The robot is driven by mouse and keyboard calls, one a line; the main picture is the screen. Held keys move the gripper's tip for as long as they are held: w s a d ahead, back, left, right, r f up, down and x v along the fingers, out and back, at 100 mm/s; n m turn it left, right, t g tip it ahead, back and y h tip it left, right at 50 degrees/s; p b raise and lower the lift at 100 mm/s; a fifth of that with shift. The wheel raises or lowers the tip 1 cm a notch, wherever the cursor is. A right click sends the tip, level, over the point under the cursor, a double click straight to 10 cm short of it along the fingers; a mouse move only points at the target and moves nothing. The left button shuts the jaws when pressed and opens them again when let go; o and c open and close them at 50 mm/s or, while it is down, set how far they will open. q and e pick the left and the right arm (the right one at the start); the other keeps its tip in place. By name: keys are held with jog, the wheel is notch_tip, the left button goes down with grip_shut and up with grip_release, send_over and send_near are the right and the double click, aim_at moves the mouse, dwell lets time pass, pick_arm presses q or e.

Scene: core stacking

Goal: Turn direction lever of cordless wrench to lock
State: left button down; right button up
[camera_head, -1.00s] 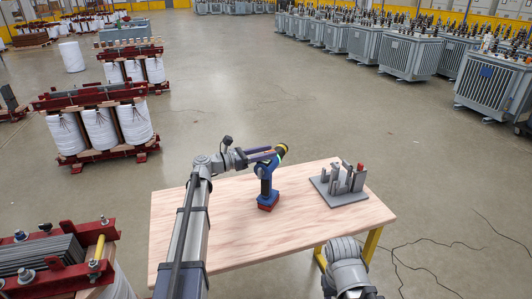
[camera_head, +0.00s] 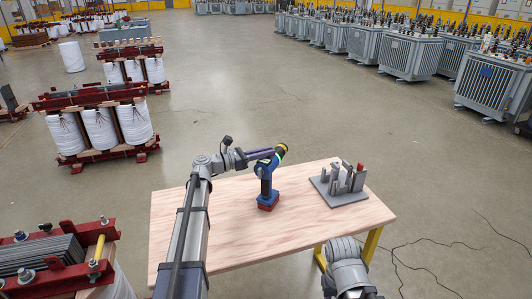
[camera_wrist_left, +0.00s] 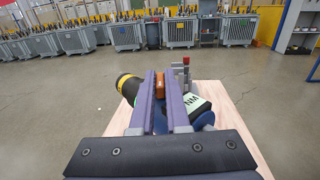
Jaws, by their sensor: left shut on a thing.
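The cordless wrench (camera_head: 266,185) stands upright on the table, with a blue body, a red base and a black and yellow head. My left gripper (camera_head: 272,152) is at the wrench's upper part. In the left wrist view, the purple fingers of my left gripper (camera_wrist_left: 158,90) are shut on a small orange piece, which appears to be the direction lever (camera_wrist_left: 158,84). The wrench head (camera_wrist_left: 128,86) shows to the left of the fingers and a label reading NM (camera_wrist_left: 192,103) to the right. The lever's exact setting cannot be told. My right gripper is not in view.
The wooden table (camera_head: 230,235) has bare room in front of the wrench and to its left. A grey stand with upright blocks (camera_head: 338,190) and a red-tipped part is at the right. Part of my right arm shows at the table's front right.

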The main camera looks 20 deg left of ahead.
pick_arm(q)
jog(key=shift+s+d, duration=0.1)
jog(key=shift+s, duration=0.05)
jog(key=n+t+y, duration=0.3)
jog(key=shift+s+d, duration=0.25)
jog(key=shift+w+d+n+t+y, duration=0.1)
jog(key=shift+n+t+y, duration=0.8)
jog(key=shift+y, duration=0.8)
jog(key=shift+n+t+y, duration=0.6)
jog(key=shift+n+y, duration=0.6)
jog(key=shift+y, duration=0.8)
jog(key=c, duration=0.9)
grip_release()
